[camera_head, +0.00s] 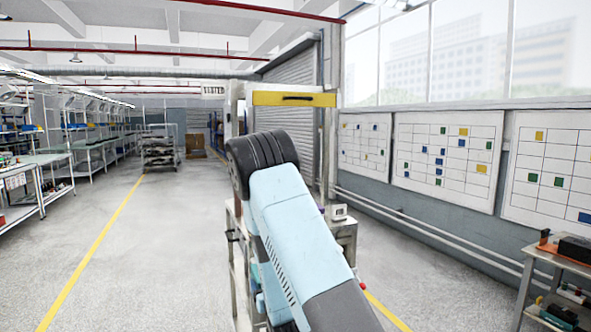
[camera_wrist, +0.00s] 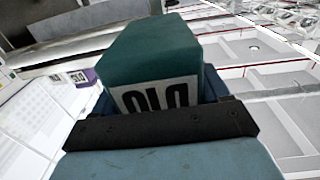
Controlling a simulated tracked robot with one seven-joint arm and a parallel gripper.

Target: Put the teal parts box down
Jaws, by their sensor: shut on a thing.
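The teal parts box (camera_wrist: 152,52) shows in the wrist view, a teal block with a white label bearing dark characters on its near side. My gripper (camera_wrist: 158,95) is shut on it, with dark jaws at its left and right sides. In the head view the box is hidden behind my blue and black arm, and the jaws do not show there. What lies directly under the box is hidden in both views.
In the head view a bench (camera_head: 345,232) with a small white device (camera_head: 338,212) stands behind my arm. A tool cart (camera_head: 560,262) is at right.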

